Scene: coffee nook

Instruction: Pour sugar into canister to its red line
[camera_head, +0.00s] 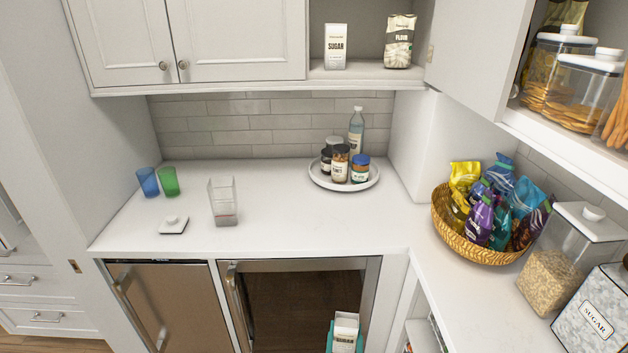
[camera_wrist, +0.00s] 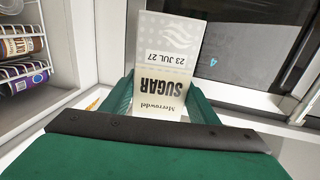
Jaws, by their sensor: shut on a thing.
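My green gripper (camera_head: 345,343) is at the bottom of the head view, in front of the counter's lower cabinets. It is shut on a white sugar carton (camera_head: 346,322). In the wrist view the carton (camera_wrist: 172,48) stands between the fingers, its "SUGAR" lettering and "23 JUL 27" date upside down in the picture. The clear canister (camera_head: 222,195) stands upright and open on the counter, well above and left of my gripper. A reddish band shows low on it; its contents are hard to tell. Its white lid (camera_head: 173,224) lies beside it on the left.
Blue (camera_head: 148,182) and green (camera_head: 168,181) cups stand behind the lid. A round tray (camera_head: 317,181) holds jars and a bottle. Another sugar carton (camera_head: 335,46) and a flour bag (camera_head: 399,41) stand on the shelf. A snack basket (camera_head: 447,228) and sugar tin (camera_head: 592,318) are right. Counter around the canister is clear.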

